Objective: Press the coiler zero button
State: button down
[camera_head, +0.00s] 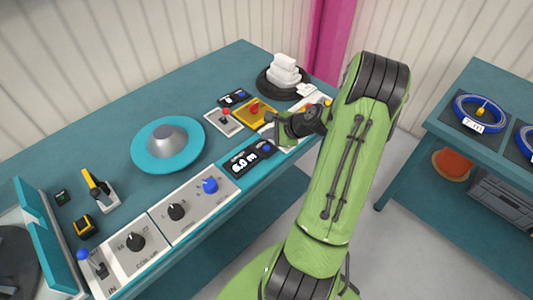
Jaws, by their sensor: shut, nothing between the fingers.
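My green arm reaches over the teal bench from the right. My gripper (272,122) is shut and empty, above the bench's right part near the yellow panel; I cannot tell whether it touches anything. A black counter display (245,162) with white digits lies at the bench's front edge, with a blue button (267,148) at its right end, just below my gripper.
A teal disc with a grey cone (160,140) sits mid-bench. A red button on a yellow panel (256,112), a lever panel (223,121) and a second small display (233,97) lie behind my gripper. White blocks (285,72) stand on a black disc. Another table (490,90) holds blue coils.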

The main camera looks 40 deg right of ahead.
aim_at(269, 149)
jog(key=shift+f+b, duration=0.45)
jog(key=shift+f, duration=0.75)
dwell(1.0)
jog(key=shift+f, duration=0.35)
jog(key=shift+f+b, duration=0.4)
jog(key=shift+f, duration=0.05)
dwell(0.4)
jog(key=shift+r, duration=0.1)
jog(key=shift+r+p, duration=0.75)
jog(key=shift+p, duration=0.1)
notch_tip(269, 149, up, 5)
jog(key=p, duration=0.4)
jog(key=shift+r+p, duration=0.15)
jog(key=shift+p, duration=0.25)
